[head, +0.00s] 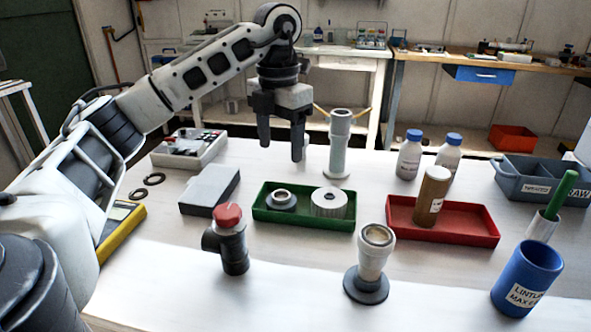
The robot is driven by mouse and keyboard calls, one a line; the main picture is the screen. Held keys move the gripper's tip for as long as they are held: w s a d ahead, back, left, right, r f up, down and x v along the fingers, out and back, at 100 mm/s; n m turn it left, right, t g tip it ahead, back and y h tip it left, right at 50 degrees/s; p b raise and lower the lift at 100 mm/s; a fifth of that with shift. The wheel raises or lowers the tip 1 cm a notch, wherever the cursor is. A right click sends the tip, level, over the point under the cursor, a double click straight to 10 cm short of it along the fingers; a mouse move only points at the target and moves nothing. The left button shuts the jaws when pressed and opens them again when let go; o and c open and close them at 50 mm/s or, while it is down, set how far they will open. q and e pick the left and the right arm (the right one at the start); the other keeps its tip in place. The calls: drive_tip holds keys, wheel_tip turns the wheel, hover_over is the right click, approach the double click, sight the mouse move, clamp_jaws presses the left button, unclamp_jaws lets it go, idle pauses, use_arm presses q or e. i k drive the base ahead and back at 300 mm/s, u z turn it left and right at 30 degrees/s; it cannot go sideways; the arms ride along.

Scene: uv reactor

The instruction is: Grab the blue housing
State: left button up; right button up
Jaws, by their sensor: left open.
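The blue housing (526,279) is an open-topped blue cylinder with a white label, standing upright near the front right of the white table. Its lower end is near the bottom of the picture. My left gripper (281,150) hangs pointing down over the back middle of the table. Its two fingers are apart with nothing between them. It is far to the left of the blue housing and farther back. My right gripper does not show.
Left of the housing, a pale fitting (372,257) stands on a dark base. A red-capped elbow (230,237) stands farther left. A red tray (468,228) holds a brown cylinder (428,197). A white cup with a green rod (541,227) stands close behind the housing, near a grey-blue bin (514,187).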

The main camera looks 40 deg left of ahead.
sight(533, 267)
drive_tip(key=k, duration=1)
